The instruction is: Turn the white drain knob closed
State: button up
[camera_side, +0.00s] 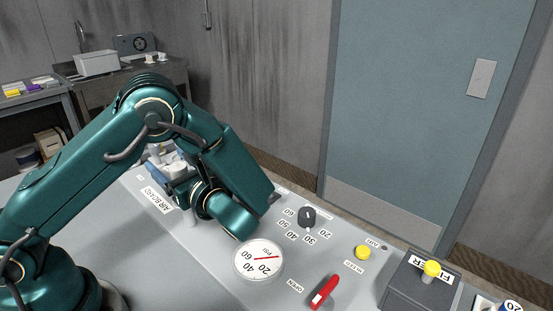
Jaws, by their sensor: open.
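My gripper (174,170) is at the far left of the grey panel, partly hidden behind my own wrist and forearm. Its fingertips are hard to make out, and I see nothing held in it. Small white and blue-grey parts crowd together around it. I cannot tell for certain which white piece is the drain knob, or whether the gripper touches it. The knob's turn position is not readable from here.
The panel has an AIR BOARD label (157,199), a round white gauge (258,261), a black dial (307,216), a yellow button (363,252) and a red lever (324,291). A grey filter box (418,284) with a yellow knob stands at right. The panel's front left is bare.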

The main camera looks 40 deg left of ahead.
aim_at(181, 173)
jog(key=shift+w+m+t, duration=0.2)
jog(key=shift+m+t, duration=0.6)
jog(key=shift+t, duration=0.4)
jog(key=d, duration=0.4)
jog(key=shift+s+d, duration=0.25)
jog(key=shift+s, duration=0.1)
jog(key=shift+s+d+r, duration=0.1)
jog(key=shift+d, duration=0.2)
jog(key=a+r+n+g, duration=0.1)
jog(key=s+a+r+n+g+h, duration=0.1)
jog(key=r+n, duration=0.1)
jog(key=shift+a, duration=0.25)
jog(key=s+n+g+h, duration=0.2)
jog(key=s+n+h, duration=0.8)
jog(key=s, duration=0.1)
jog(key=w+d+n+t+h, duration=0.2)
jog(key=d+n+t+h, duration=0.3)
jog(key=d, duration=0.6)
jog(key=n+h, duration=0.2)
jog(key=shift+w+r+n+t, duration=0.2)
jog(key=shift+w+n+t, duration=0.05)
jog(key=shift+n+t, duration=0.15)
